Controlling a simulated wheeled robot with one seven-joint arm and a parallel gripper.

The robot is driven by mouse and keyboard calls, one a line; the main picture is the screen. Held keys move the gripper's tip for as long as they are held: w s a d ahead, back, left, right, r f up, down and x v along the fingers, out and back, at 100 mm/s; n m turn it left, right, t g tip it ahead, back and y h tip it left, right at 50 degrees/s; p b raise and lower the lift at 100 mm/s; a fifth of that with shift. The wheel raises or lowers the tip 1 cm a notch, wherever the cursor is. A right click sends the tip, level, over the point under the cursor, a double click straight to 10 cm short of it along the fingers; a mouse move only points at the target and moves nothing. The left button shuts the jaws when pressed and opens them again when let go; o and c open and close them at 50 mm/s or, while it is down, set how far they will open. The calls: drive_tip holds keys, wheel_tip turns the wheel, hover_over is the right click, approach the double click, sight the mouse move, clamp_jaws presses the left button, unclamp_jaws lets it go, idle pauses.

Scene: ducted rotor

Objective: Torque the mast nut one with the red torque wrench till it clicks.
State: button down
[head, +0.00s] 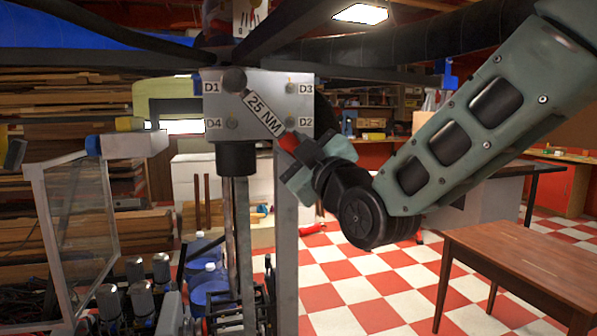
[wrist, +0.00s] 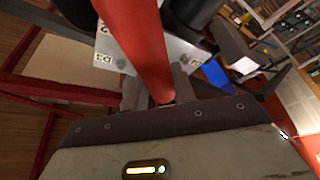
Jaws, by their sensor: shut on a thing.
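The red torque wrench shows its red handle (head: 289,142) and a grey shaft marked 25 NM in the head view. It slants from my gripper up and left to the upper-left corner of a pale metal block (head: 265,88). The wrench head (head: 235,80) lies over the nut position beside label D1, hiding what is under it; exact seating cannot be told. My gripper (head: 297,152) is shut on the red handle. In the wrist view the red handle (wrist: 140,40) runs up from between my gripper's fingers (wrist: 158,92). Bolts D3 (head: 290,88), D4 (head: 232,124) and D2 (head: 290,122) are uncovered.
Dark rotor arms (head: 370,55) spread out above the block. A mast (head: 238,200) stands below it. A framed clear panel (head: 75,220) is at left. A wooden table (head: 530,262) stands at lower right; checkered floor (head: 365,285) is open between.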

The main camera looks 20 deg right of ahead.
drive_tip(key=w+p, duration=0.1)
drive_tip(key=w, duration=0.3)
drive_tip(key=shift+w, duration=0.4)
drive_tip(key=shift+w+b, duration=0.15)
drive_tip(key=shift+b, duration=0.15)
drive_tip(key=shift+w+r, duration=0.1)
drive_tip(key=shift+w, duration=0.15)
idle(0.6)
drive_tip(key=a+f+m+h+b, duration=0.1)
drive_tip(key=m+b, duration=0.1)
drive_tip(key=w+a+f+m+t+h+b, duration=0.1)
drive_tip(key=a+m+b, duration=0.1)
drive_tip(key=b, duration=0.1)
drive_tip(key=a+f+m+b, duration=0.1)
drive_tip(key=a+m+b, duration=0.1)
drive_tip(key=b, duration=0.1)
drive_tip(key=shift+w+t+h, duration=0.2)
drive_tip(key=shift+t+h, duration=0.1)
drive_tip(key=shift+h, duration=0.1)
idle(0.5)
